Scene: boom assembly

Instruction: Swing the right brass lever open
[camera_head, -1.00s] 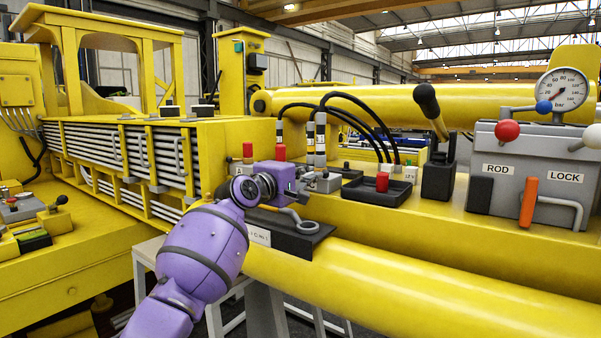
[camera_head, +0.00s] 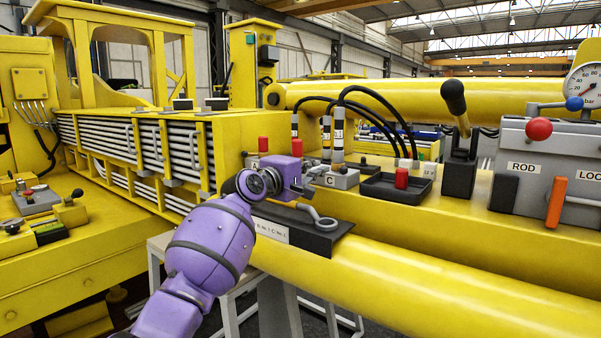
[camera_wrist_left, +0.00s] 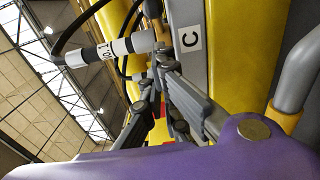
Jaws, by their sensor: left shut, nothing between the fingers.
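My left gripper (camera_head: 306,188) is at the near left side of the grey block marked C (camera_head: 343,180). Its fingers (camera_wrist_left: 172,108) are shut with nothing between them. The wrist view shows them close to the C block (camera_wrist_left: 190,62); I cannot tell whether they touch it. A hose end with a white and black sleeve (camera_wrist_left: 110,50) meets the block there. A small brownish-gold piece (camera_wrist_left: 159,30) beside it may be part of a brass lever, but its shape is mostly hidden. No brass lever is clear in the head view. My right gripper is out of view.
A black tray (camera_head: 381,189) with a red-topped part (camera_head: 402,178) lies right of the block. Black hoses (camera_head: 372,120) arch behind. A black-knobbed lever (camera_head: 456,110) stands farther right.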

